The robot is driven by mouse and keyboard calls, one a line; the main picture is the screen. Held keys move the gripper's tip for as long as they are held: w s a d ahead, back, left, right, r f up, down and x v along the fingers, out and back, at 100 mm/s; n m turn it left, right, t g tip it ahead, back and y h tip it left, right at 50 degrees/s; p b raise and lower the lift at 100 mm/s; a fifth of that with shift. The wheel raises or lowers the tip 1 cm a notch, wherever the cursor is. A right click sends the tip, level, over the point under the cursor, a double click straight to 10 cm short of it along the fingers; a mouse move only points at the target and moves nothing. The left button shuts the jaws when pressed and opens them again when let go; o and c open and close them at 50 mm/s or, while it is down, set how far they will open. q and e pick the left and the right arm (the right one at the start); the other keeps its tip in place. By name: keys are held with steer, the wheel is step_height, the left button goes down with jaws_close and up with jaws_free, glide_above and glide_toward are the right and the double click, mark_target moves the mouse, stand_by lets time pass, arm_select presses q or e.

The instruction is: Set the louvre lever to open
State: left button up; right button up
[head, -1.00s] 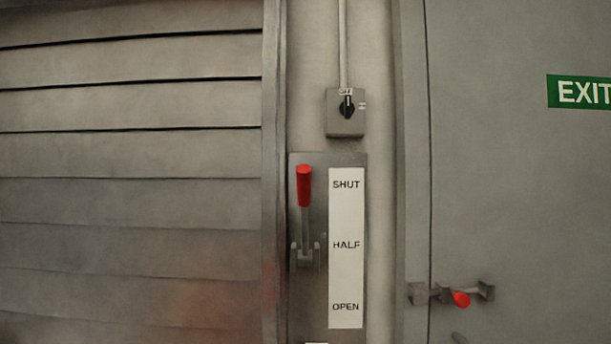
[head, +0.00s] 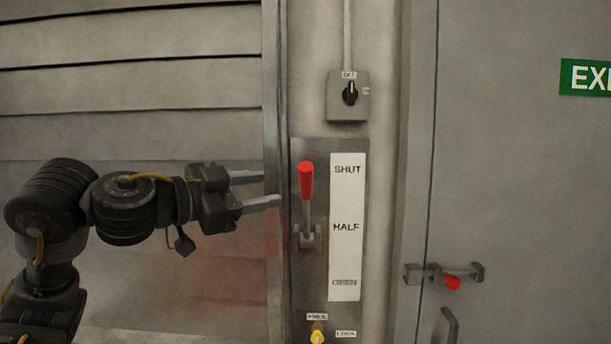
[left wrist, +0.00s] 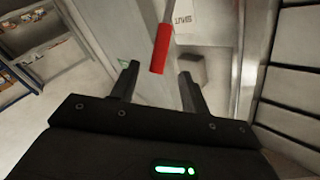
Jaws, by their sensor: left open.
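The louvre lever (head: 306,200) has a red grip and points up beside the SHUT mark on its plate (head: 349,255), which reads SHUT, HALF and OPEN from top to bottom. Its pivot is level with HALF. My left gripper (head: 272,188) is open and empty, just left of the red grip, its fingers pointing right toward it. In the left wrist view the red grip (left wrist: 161,48) shows ahead of the open fingers, in line with the space between them. I cannot see contact. My right gripper is not in view.
The louvre slats (head: 130,85) fill the left side behind my arm. A grey rotary switch box (head: 347,97) is above the plate, and a yellow knob (head: 317,336) below. A door with a red-ended latch (head: 452,282) stands at right. Shelves (left wrist: 40,50) show in the wrist view.

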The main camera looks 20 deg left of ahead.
mark_target(300, 182)
arm_select(q)
steer(key=p+x, duration=0.3)
steer(key=x, duration=0.6)
steer(key=shift+r, duration=0.1)
steer(key=shift+p+x, duration=0.35)
steer(key=shift+x, duration=0.55)
steer(key=shift+c, duration=1)
jaws_close()
